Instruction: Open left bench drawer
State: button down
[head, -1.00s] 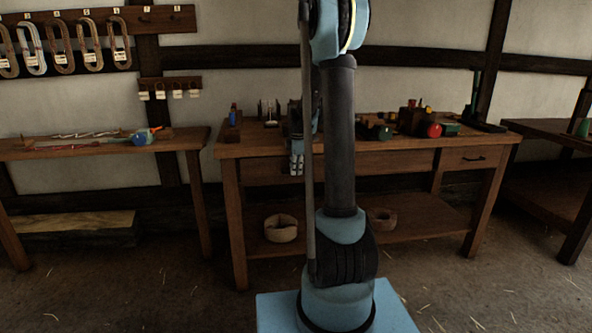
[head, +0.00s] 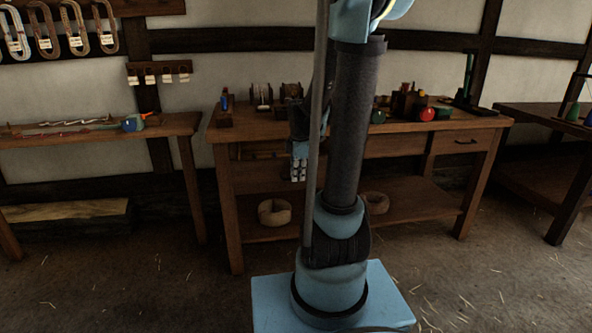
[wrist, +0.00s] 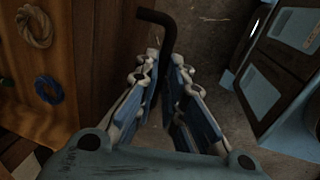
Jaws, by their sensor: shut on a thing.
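The wooden workbench (head: 340,142) stands across the middle of the head view. Its left drawer (head: 262,178) sticks out from the bench front, with a dark gap above the drawer front. My gripper (head: 298,174) is at the right part of this drawer front, partly behind my arm. In the wrist view, the fingers of my gripper (wrist: 161,75) are closed around the dark bent bar handle (wrist: 168,28). The wooden drawer front lies just left of them. A tan rope coil (wrist: 34,26) and a blue ring (wrist: 48,89) show beyond it, seemingly inside the drawer.
The right bench drawer (head: 466,142) looks shut. Two rope coils, one at left (head: 274,212), lie on the lower shelf. A side table (head: 95,137) stands at left, another bench (head: 545,118) at right. Straw-strewn floor (head: 130,290) lies open in front.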

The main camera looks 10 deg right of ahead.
jog(key=shift+s, duration=1)
jog(key=shift+a, duration=0.1)
jog(key=c, duration=2)
grip_release()
jog(key=shift+o, duration=0.2)
jog(key=shift+r, duration=0.15)
notch_tip(320, 180, up, 12)
jog(key=s, duration=0.2)
jog(key=shift+f, duration=0.25)
jog(key=shift+s, duration=0.1)
